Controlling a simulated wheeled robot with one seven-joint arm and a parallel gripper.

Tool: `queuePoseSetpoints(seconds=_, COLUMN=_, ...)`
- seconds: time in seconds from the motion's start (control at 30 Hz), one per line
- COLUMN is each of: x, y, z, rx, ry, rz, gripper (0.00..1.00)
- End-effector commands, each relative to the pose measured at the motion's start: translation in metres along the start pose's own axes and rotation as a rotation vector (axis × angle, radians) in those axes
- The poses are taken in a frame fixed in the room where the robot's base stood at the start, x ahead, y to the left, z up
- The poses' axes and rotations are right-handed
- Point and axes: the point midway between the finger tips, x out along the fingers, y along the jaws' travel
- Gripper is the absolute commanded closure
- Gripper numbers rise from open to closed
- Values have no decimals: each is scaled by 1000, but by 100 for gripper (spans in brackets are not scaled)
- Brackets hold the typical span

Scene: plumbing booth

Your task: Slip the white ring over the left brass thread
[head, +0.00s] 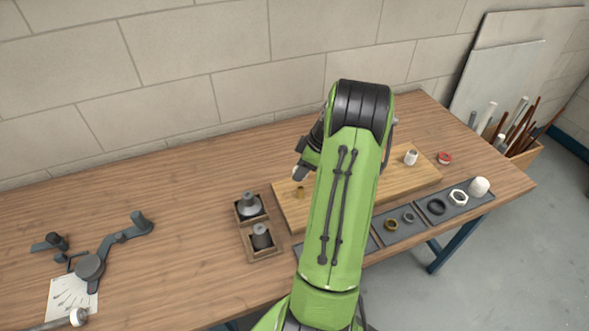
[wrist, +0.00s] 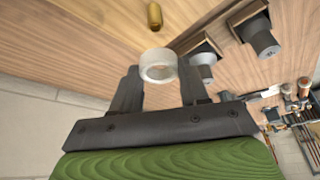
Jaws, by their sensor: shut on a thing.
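The white ring (wrist: 157,56) is held between the two dark fingers of my gripper (wrist: 158,72) in the wrist view. In the head view my gripper (head: 301,172) is partly hidden by my green arm, and a small white bit of the ring shows at its tip. The left brass thread (head: 300,192) stands on the wooden board, just below my gripper in the picture. It also shows in the wrist view (wrist: 154,16), beyond the ring and apart from it. The ring is not around the thread.
A white cylinder-like piece (head: 411,157) stands on the right of the board (head: 395,183). Two wooden boxes with grey fittings (head: 249,205) stand to the left. A dark tray (head: 405,224) with rings and a nut runs along the front. A red round item (head: 445,158) lies at right.

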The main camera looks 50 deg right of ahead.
Motion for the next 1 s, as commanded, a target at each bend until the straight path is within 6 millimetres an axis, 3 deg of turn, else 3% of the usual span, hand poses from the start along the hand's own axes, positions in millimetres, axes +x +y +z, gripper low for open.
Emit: queuePoseSetpoints(seconds=1.0, x=52, y=0, z=21, rx=-2, ry=1, rz=0, gripper=84)
